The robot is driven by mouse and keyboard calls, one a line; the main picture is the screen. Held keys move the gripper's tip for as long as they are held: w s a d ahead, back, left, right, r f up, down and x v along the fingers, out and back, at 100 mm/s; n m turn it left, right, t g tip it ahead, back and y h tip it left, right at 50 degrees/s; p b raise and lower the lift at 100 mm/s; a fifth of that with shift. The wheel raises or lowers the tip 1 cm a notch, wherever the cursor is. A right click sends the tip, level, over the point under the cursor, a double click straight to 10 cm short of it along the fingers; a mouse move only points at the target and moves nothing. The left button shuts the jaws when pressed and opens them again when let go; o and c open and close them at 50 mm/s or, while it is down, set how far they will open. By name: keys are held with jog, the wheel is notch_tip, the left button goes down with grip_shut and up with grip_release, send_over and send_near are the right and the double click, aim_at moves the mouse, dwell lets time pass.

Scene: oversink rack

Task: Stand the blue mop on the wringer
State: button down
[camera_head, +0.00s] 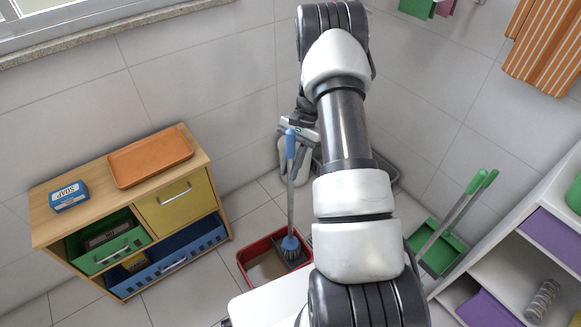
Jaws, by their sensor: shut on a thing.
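The blue mop (291,205) is upright, with a blue grip at the top, a thin grey pole and a blue-grey head (291,246). My gripper (292,129) is shut on the blue grip near its top; my arm covers part of the view beside it. The mop head is at the dark wringer (294,261) on the right side of the red bucket (247,281). I cannot tell whether the head rests on the wringer or hangs just above it.
A wooden cabinet (45,231) with an orange tray (150,157) and a soap box (68,196) stands left. Right are a green dustpan (443,259) and white shelves (503,232). A grey container (385,172) is partly behind my arm. Floor left of the bucket is clear.

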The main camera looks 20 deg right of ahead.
jog(key=shift+f, duration=0.15)
jog(key=c, duration=1.5)
grip_release()
jog(key=shift+c, duration=0.2)
jog(key=p+v, duration=0.2)
jog(key=v, duration=1.5)
jog(key=shift+r+p, duration=0.3)
jog(key=shift+r, duration=0.1)
